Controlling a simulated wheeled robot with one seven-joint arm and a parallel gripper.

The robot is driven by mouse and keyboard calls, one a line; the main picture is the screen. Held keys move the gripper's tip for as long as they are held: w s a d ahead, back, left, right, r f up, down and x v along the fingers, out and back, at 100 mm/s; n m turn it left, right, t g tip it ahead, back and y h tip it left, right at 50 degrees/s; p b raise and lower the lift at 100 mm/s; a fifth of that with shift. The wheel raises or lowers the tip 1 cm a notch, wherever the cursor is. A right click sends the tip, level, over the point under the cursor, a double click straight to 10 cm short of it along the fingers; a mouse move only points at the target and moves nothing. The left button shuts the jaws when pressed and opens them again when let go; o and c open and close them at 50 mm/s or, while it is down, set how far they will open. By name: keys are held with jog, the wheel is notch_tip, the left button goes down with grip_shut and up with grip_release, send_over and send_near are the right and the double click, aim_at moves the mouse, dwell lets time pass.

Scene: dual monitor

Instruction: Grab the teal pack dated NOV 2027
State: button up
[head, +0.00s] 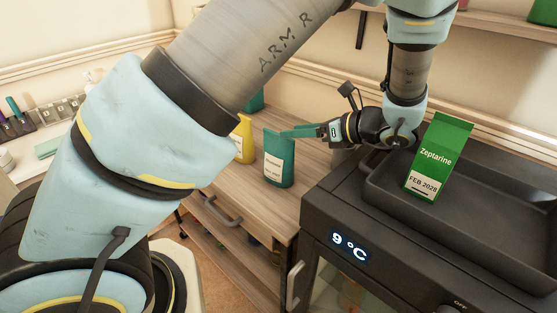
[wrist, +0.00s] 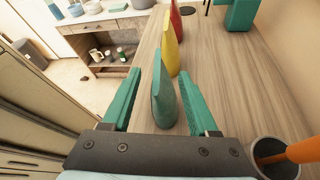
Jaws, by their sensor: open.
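A teal pack (head: 279,162) stands upright on the wooden counter in the head view; the small print on its white label is too blurred to read surely. In the wrist view the teal pack (wrist: 163,100) stands between the two teal fingers of my gripper (wrist: 160,76), with a gap visible on the left and the right finger very close to it. My gripper (head: 298,131) is open and horizontal at the pack's upper part in the head view. Whether a finger touches the pack I cannot tell.
A yellow pack (head: 244,140) and a red pack (wrist: 176,20) stand in line beyond. Another teal object (wrist: 241,15) is farther back. A cup (wrist: 272,158) holding something orange is at right. A green Zeptarine pack (head: 440,157), FEB 2028, stands on the dark appliance (head: 335,215).

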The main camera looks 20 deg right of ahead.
aim_at(273, 136)
jog(key=x, duration=0.2)
jog(key=p+x, duration=0.1)
jog(key=x, duration=0.1)
jog(key=p+x, duration=0.1)
jog(key=x, duration=0.2)
jog(key=shift+s+f, duration=0.15)
jog(key=shift+f, duration=0.15)
jog(key=shift+w+a+f, duration=0.2)
jog(key=shift+w+f, duration=0.05)
jog(key=shift+w, duration=0.1)
grip_shut()
dwell(0.8)
